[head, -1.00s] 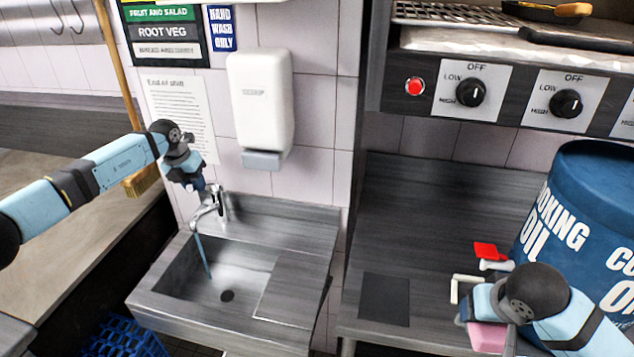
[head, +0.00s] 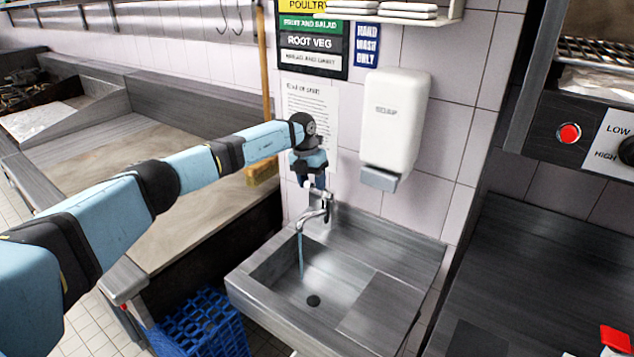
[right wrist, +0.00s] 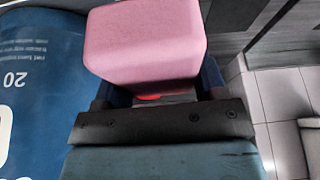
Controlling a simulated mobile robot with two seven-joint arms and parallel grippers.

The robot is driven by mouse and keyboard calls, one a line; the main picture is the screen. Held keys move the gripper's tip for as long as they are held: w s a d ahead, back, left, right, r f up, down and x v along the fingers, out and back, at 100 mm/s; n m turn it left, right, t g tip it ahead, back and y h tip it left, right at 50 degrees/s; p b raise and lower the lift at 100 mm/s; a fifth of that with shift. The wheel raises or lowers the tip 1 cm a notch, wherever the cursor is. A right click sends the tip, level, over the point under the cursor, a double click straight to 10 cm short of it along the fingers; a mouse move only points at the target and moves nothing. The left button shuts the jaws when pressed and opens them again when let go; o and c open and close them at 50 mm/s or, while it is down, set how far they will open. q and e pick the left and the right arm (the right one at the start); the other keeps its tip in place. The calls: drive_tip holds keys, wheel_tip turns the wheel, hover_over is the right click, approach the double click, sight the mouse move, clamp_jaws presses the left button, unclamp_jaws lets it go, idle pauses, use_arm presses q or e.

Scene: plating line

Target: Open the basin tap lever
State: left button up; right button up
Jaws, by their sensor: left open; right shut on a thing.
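The basin tap (head: 318,212) is a chrome tap on the wall side of the steel basin (head: 262,285). A thin blue stream of water (head: 300,257) runs from its spout toward the drain. My left gripper (head: 313,186) points down right above the tap, at its top. The gripper and wrist hide most of the lever, and I cannot tell whether they touch it. The left jaws are open. My right gripper (right wrist: 155,88) is shut on a pink block (right wrist: 145,40), seen in the right wrist view; it is outside the head view.
A white soap dispenser (head: 394,125) hangs on the wall right of the tap. A broom (head: 263,165) leans behind my left arm. A blue crate (head: 203,325) stands below left of the basin. A blue drum (right wrist: 40,90) is close beside the right gripper.

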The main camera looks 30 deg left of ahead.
use_arm(q)
wheel_tip(320, 180, up, 12)
drive_tip(key=a+b, duration=0.2)
drive_tip(key=shift+s+f+b, duration=0.15)
drive_tip(key=shift+b, duration=0.2)
use_arm(e)
wheel_tip(320, 180, down, 3)
drive_tip(key=shift+r, duration=0.15)
drive_tip(key=shift+s, duration=0.1)
